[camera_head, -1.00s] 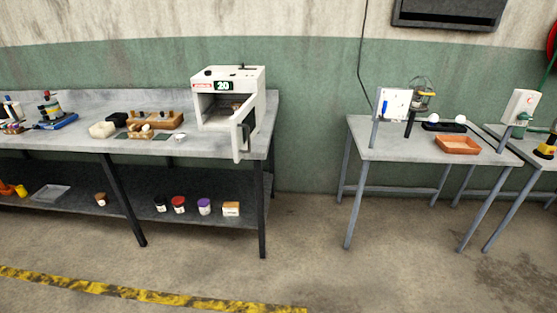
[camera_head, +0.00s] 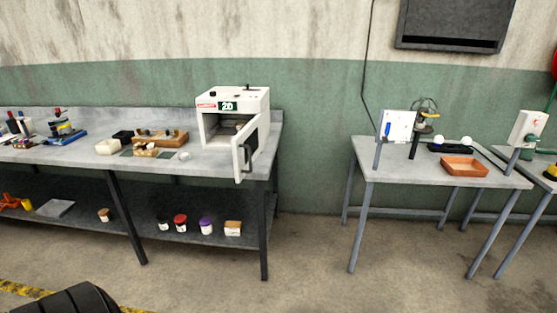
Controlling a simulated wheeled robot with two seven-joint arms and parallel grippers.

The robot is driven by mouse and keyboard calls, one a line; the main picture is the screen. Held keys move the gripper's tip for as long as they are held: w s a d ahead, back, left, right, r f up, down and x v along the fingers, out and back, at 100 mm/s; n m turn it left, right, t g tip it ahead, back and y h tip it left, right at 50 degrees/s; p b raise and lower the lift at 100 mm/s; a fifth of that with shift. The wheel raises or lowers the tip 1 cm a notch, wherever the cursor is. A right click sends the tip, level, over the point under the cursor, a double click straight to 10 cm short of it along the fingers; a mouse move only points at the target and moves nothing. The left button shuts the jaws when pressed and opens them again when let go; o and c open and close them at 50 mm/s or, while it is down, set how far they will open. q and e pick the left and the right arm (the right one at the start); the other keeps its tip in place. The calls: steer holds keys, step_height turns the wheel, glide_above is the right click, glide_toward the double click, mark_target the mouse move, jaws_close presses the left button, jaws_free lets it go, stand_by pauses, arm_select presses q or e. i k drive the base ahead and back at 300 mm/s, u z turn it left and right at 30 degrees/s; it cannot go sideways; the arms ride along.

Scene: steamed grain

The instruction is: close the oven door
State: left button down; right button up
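The white oven (camera_head: 233,105) stands at the right end of the long grey table, with a "20" display on its front. Its door (camera_head: 247,152) is open and swung out toward me, with the hinge side at the oven's right. The dark cavity (camera_head: 222,127) is visible, with something small and brownish inside that I cannot make out. Neither of my grippers is recognisable. A dark, rounded, ridged shape at the bottom left edge may be part of me.
The long table (camera_head: 87,158) holds a wooden block set (camera_head: 162,137) and a white bowl (camera_head: 108,147) left of the oven. Its lower shelf carries several jars. A second table (camera_head: 400,165) with an orange tray (camera_head: 464,167) stands right, beyond a floor gap.

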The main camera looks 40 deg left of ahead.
mark_target(255, 146)
steer(key=z, duration=0.35)
steer(key=i, duration=0.75)
steer(key=u, duration=0.6)
steer(key=i, duration=0.65)
steer(key=u, duration=0.75)
